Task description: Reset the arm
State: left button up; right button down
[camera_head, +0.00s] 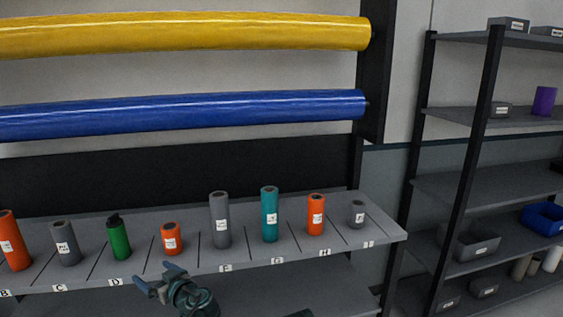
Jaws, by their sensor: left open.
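My left gripper (157,275) is open and empty. It reaches up from the bottom of the head view, in front of the grey shelf (340,240), below the short orange roll (171,238). A gap of shelf surface shows between its fingertips and that roll. The fingers point up and to the left. My right gripper does not show.
Upright rolls stand in marked slots: orange (12,242), grey (66,244), green (119,240), tall grey (220,220), teal (269,215), orange (316,214), small grey (357,213). Yellow (190,33) and blue (190,112) rolls hang behind. A rack (480,190) stands right.

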pick_arm(q)
jog(key=s+d+f+m+g+h, duration=0.3)
jog(key=s+d+f, duration=0.3)
jog(key=d, duration=0.3)
jog(key=s+d+f+m+g+h, duration=0.4)
jog(key=s+d+f+m, duration=0.1)
jog(key=d, duration=0.4)
jog(key=s+d+f+m+g+h, duration=0.3)
jog(key=s+d+f, duration=0.4)
jog(key=d, duration=0.3)
jog(key=shift+s+f+m+h, duration=0.35)
jog(key=shift+m+h, duration=0.45)
jog(key=shift+m, duration=0.3)
jog(key=shift+d, duration=0.1)
